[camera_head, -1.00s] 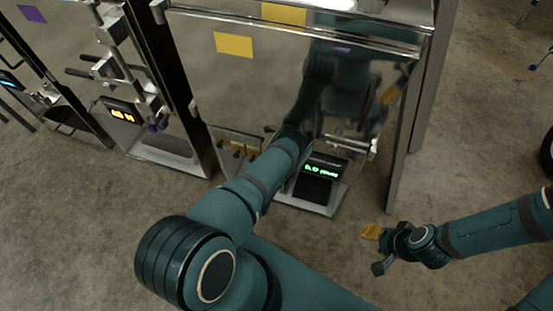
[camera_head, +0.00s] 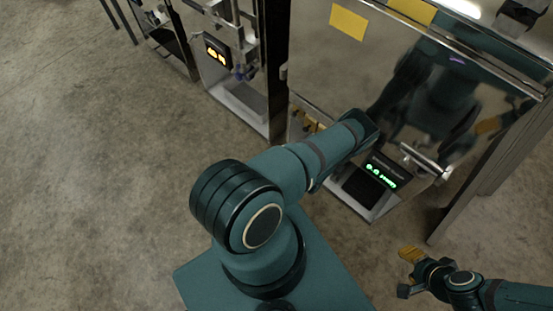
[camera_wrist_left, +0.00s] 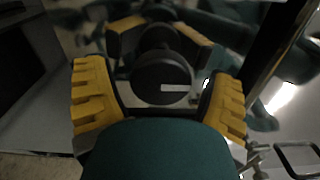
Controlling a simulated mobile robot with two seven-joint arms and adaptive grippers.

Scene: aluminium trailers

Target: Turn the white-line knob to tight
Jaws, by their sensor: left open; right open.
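The knob (camera_wrist_left: 162,80) is a round black disc in the left wrist view, with a white line (camera_wrist_left: 175,88) lying nearly level on its face. My left gripper (camera_wrist_left: 158,103) is open, with a yellow-padded finger on either side of the knob; I cannot tell whether they touch it. In the head view my left arm reaches to the steel machine (camera_head: 345,75) and hides the knob and gripper. My right gripper (camera_head: 407,272) is open and empty, low over the floor at the right.
A green-lit display (camera_head: 381,175) sits beside my left forearm, above a dark tray opening. Another steel unit with an orange display (camera_head: 216,52) stands to the left. A yellow square (camera_head: 348,22) marks the shiny panel. Bare concrete floor (camera_head: 90,180) lies at the left.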

